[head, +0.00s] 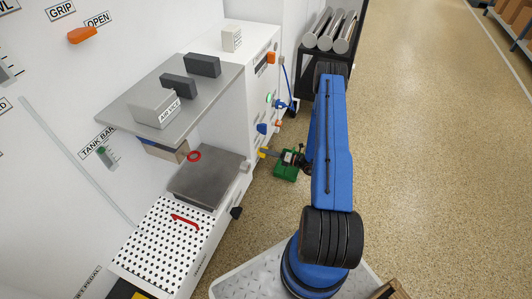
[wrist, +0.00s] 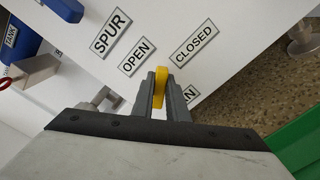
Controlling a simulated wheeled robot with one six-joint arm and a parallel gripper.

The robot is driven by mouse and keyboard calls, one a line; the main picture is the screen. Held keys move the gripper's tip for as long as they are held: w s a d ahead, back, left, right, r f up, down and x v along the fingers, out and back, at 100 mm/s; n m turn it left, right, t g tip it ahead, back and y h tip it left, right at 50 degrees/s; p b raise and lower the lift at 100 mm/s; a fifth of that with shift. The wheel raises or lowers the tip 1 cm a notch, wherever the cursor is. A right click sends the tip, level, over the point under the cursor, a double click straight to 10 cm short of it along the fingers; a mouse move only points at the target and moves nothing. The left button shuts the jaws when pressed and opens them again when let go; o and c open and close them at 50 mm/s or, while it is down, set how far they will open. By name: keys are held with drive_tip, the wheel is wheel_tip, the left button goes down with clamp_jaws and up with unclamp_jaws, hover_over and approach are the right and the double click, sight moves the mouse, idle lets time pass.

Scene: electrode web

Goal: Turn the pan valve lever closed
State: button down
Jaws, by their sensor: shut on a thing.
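The yellow pan valve lever (wrist: 160,86) stands between the two grey fingers of my gripper (wrist: 161,78) in the wrist view. My gripper is shut on it. The lever's tip points up in the picture, between the OPEN label (wrist: 137,56) and the CLOSED label (wrist: 194,43). A label below, partly hidden by a finger, shows only "AN". In the head view the lever (head: 263,153) shows small at the white cabinet's side face, and my gripper (head: 275,155) reaches it from the right. The lever's pivot is hidden.
A green object (head: 287,170) lies below my gripper. A dark rack with metal cylinders (head: 326,30) stands at the back.

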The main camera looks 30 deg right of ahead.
drive_tip(key=m, duration=0.7)
drive_tip(key=shift+d+f, duration=0.1)
drive_tip(key=shift+f, duration=0.15)
idle(0.3)
drive_tip(key=c, duration=1.7)
unclamp_jaws()
drive_tip(key=shift+c, duration=0.2)
drive_tip(key=v, duration=1.7)
drive_tip(key=shift+s, duration=0.2)
drive_tip(key=shift+d, duration=0.2)
